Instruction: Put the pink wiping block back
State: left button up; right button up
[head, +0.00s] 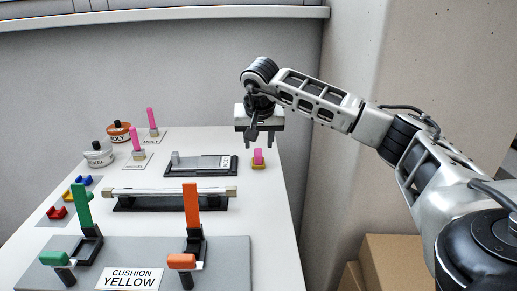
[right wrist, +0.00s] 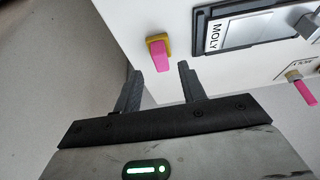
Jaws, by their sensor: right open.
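A small pink block (head: 258,155) stands upright on a yellow base near the right edge of the white table. It also shows in the right wrist view, as the pink block (right wrist: 163,56) on its yellow base (right wrist: 157,38). My right gripper (head: 262,145) is open and empty. Its two fingers point down, above and behind the block in the head view. In the right wrist view, the block lies ahead of the gap between the fingertips (right wrist: 160,70), apart from them. My left gripper is out of view.
A black tray (head: 178,171) with a plate labelled MOLY lies left of the block. A bar on a black stand (head: 170,193) and upright green and orange levers (head: 191,205) are nearer.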

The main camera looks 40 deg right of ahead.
jog(key=v, duration=0.7)
jog(key=shift+r, duration=0.25)
jog(key=shift+r+p, duration=0.1)
jog(key=shift+p, duration=0.2)
